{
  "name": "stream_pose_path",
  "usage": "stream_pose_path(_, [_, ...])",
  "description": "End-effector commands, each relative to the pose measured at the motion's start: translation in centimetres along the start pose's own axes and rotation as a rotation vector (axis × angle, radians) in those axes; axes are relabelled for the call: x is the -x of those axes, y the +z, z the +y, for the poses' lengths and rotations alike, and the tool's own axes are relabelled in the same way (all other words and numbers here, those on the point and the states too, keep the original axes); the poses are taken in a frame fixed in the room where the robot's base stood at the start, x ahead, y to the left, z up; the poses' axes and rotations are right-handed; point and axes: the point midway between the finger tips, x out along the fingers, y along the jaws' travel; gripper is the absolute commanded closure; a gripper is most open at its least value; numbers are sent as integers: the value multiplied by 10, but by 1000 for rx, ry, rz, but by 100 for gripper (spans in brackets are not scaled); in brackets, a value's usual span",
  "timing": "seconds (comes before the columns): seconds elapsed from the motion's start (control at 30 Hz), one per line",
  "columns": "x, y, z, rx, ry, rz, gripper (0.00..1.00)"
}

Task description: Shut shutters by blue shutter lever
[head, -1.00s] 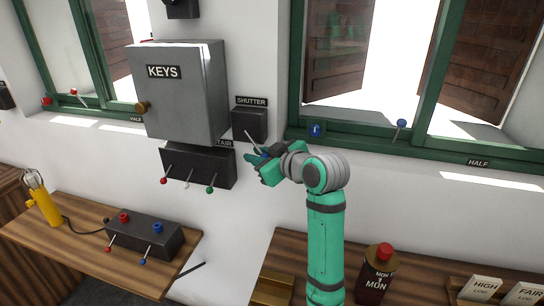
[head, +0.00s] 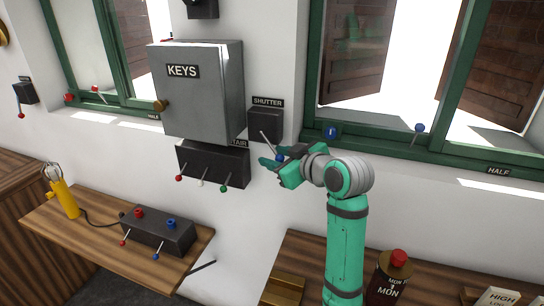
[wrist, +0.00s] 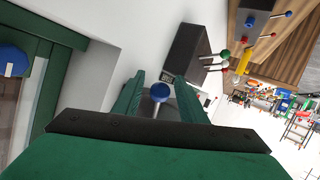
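The black SHUTTER box (head: 265,125) is on the wall right of the key cabinet. Its thin lever slopes down to a blue knob (head: 280,157). My gripper (head: 276,165) is at this knob, and its fingers partly hide the lever's end. In the wrist view the blue knob (wrist: 160,91) sits between the two spread green fingers, with gaps on both sides. My gripper is open; I cannot tell whether a finger touches the lever. At the right window the brown shutters, left (head: 352,60) and right (head: 498,70), stand swung open.
Just below left is a black box (head: 212,165) with red, white and green knob levers, close to my fingers. The grey KEYS cabinet (head: 200,95) juts out at upper left. Another blue-knob lever (head: 420,128) stands on the right window's green sill. Wooden desks lie below.

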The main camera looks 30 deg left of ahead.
Motion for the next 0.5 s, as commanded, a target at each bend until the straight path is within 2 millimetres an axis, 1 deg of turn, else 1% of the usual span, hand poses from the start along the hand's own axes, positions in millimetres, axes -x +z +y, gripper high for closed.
stream_pose_path(0.03, [10,0,1,1,4,2,62])
stream_pose_path(0.3, [60,0,1,1,3,1,62])
stream_pose_path(0.4, [74,0,0,2,2,2,62])
stream_pose_path(0.5, [84,0,0,1,2,0,62])
